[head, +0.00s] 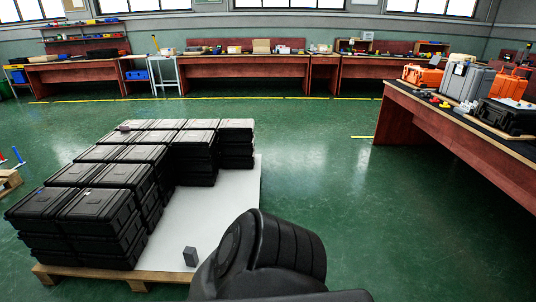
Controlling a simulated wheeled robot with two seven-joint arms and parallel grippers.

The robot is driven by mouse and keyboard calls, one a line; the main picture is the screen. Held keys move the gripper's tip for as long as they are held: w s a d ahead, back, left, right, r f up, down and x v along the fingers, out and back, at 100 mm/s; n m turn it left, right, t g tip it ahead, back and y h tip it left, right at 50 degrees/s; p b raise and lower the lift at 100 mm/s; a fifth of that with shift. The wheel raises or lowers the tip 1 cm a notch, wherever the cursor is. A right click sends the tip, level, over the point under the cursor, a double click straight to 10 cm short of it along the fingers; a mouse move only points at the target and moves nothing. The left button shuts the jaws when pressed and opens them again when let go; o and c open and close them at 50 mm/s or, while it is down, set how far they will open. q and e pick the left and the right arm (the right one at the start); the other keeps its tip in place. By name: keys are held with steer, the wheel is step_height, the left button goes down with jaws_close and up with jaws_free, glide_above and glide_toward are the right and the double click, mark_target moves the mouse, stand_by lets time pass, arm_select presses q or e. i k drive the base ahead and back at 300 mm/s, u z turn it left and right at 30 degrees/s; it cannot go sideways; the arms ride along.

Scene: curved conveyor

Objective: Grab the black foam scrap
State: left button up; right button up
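A small dark grey block (190,257), which looks like the black foam scrap, stands upright on the bare white sheet of the pallet (208,210), near its front edge. It is apart from the stacked black cases to its left. A second small greyish piece (124,128) lies on top of the cases at the back left; I cannot tell what it is. A large black rounded part of my own arm fills the bottom middle, just right of the dark grey block, and hides the pallet's front right corner. Neither of my grippers shows.
Stacks of black cases (105,205) cover the left and back of the pallet. A workbench (455,125) with orange, grey and black cases stands at right. More benches (245,68) line the back wall. The green floor between is clear.

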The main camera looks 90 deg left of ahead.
mark_target(191, 257)
steer(key=u, duration=3.6)
